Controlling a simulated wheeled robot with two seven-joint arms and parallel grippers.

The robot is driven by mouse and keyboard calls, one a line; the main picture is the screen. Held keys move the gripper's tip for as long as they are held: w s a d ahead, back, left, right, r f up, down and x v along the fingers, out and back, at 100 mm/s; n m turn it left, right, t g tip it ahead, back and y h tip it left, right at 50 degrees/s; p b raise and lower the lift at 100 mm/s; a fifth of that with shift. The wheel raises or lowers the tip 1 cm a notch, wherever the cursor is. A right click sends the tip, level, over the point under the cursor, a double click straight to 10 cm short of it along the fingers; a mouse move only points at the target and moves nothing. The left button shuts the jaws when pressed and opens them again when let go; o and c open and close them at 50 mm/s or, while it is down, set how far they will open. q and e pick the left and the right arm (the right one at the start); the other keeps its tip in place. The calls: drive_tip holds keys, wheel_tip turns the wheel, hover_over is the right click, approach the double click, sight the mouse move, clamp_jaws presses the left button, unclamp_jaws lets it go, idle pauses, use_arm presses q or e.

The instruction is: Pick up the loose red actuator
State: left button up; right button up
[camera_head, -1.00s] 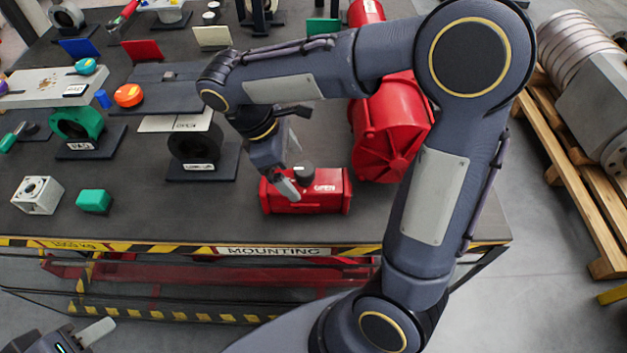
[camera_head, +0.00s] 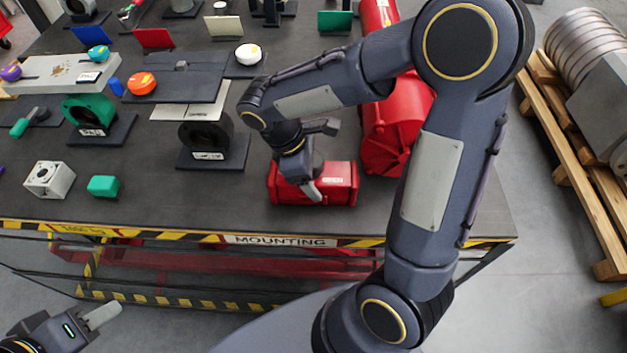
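The loose red actuator (camera_head: 338,184) lies on the dark table near its front edge, with a white label on its front. My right gripper (camera_head: 312,190) points down over it. One pale finger shows in front of the actuator's red body, and the other finger is hidden. The black knob on top of the actuator is covered by the gripper. I cannot tell whether the fingers touch or hold it. My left gripper (camera_head: 101,317) is at the bottom left, off the table and far from the actuator. Only one pale finger shows clearly.
A green block (camera_head: 104,186) and a grey cube (camera_head: 49,179) sit farther left. The table front (camera_head: 190,216) between is clear.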

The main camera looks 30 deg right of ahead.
drive_tip(key=c, duration=1.4)
drive_tip(key=shift+r, duration=0.1)
clamp_jaws()
